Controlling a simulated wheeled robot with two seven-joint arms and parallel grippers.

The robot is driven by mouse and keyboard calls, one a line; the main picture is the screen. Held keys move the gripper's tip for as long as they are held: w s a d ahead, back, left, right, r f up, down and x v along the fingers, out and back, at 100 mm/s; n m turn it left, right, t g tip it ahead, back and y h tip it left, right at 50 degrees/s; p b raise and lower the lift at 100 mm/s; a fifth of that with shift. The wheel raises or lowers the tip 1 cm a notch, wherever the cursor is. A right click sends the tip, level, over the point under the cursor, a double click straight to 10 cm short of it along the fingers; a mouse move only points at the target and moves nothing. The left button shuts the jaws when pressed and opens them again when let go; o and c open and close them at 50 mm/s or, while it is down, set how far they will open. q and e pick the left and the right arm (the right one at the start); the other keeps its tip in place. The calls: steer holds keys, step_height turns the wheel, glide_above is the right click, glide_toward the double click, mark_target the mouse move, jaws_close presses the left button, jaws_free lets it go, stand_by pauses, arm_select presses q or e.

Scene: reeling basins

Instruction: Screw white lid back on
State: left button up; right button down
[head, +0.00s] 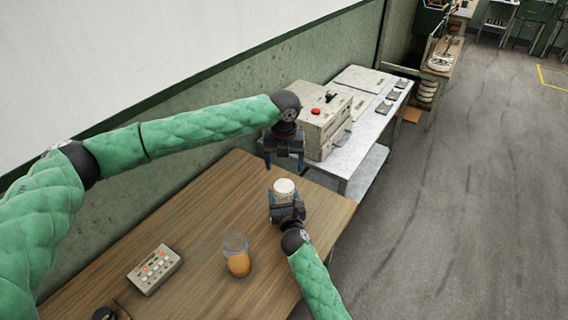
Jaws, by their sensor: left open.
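A round white lid (284,186) shows near the table's far right end. What is under it is mostly hidden by my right gripper (286,197), whose fingers reach up beside it. I cannot tell whether these fingers press on it. My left gripper (284,162) is open and empty, fingers pointing down, a little behind and above the lid in the picture. A clear jar (237,262) with orange contents and a bluish rim stands upright on the table, left of and nearer than my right gripper.
The wooden table (195,222) also holds a beige button box (154,269) with red lights. A beige machine with a red button (322,125) stands on a grey bench (368,145) beyond. The table is clear between the jar and the wall.

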arm_select(q)
steer(key=n, duration=0.4)
steer(key=shift+r, duration=0.1)
steer(key=n, duration=0.5)
steer(key=shift+s+n, duration=0.15)
steer(key=shift+n, duration=0.15)
steer(key=n, duration=0.8)
steer(key=shift+s+r, duration=0.1)
steer(key=n, duration=0.8)
steer(key=shift+s, duration=0.1)
steer(key=n, duration=0.4)
steer(key=shift+n, duration=0.3)
steer(key=n, duration=0.4)
